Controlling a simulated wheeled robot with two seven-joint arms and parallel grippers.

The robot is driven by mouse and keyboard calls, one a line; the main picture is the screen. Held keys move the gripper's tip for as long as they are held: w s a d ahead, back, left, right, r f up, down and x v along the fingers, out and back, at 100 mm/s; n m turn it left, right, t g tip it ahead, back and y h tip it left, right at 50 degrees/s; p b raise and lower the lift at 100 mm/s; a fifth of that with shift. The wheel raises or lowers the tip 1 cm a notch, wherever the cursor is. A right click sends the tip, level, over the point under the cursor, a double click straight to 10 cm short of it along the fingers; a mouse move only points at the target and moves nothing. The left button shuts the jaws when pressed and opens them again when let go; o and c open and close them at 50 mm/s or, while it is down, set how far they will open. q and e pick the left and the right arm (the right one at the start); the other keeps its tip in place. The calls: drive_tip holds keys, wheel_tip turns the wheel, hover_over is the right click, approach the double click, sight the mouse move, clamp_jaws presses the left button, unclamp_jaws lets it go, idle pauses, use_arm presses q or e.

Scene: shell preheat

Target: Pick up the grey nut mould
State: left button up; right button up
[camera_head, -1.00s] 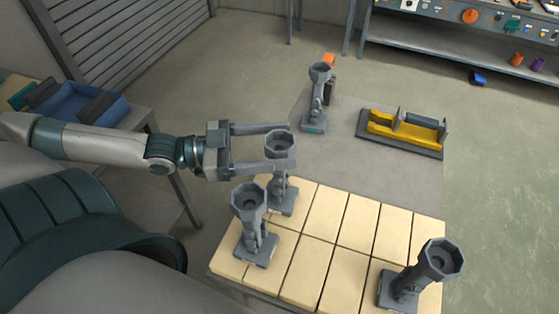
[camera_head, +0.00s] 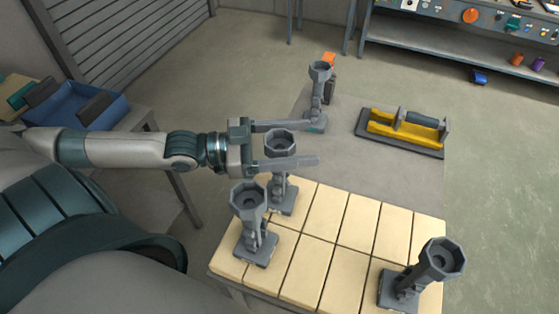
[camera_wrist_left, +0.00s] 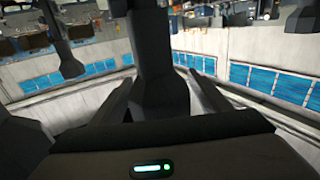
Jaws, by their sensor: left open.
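Several alike grey stands with eight-sided cups show in the head view; I cannot tell by look which is the nut mould. One grey mould (camera_head: 280,143) stands upright on the back left of the tiled top. My open left gripper (camera_head: 320,142) reaches in from the left, one finger on the far side of its cup and one on the near side. In the left wrist view a dark upright shape (camera_wrist_left: 155,60) stands between the fingers (camera_wrist_left: 160,98). Whether the fingers touch it is unclear. My right gripper is not in view.
Another grey stand (camera_head: 248,200) is close in front on the tiles, one (camera_head: 440,260) at the front right, one (camera_head: 320,74) at the back. A yellow tool (camera_head: 403,128) lies on a dark base on the grey surface. A blue bin (camera_head: 90,105) is at left.

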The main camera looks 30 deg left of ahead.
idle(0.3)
use_arm(q)
clamp_jaws()
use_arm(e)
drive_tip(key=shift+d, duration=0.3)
use_arm(q)
drive_tip(key=shift+r, duration=0.2)
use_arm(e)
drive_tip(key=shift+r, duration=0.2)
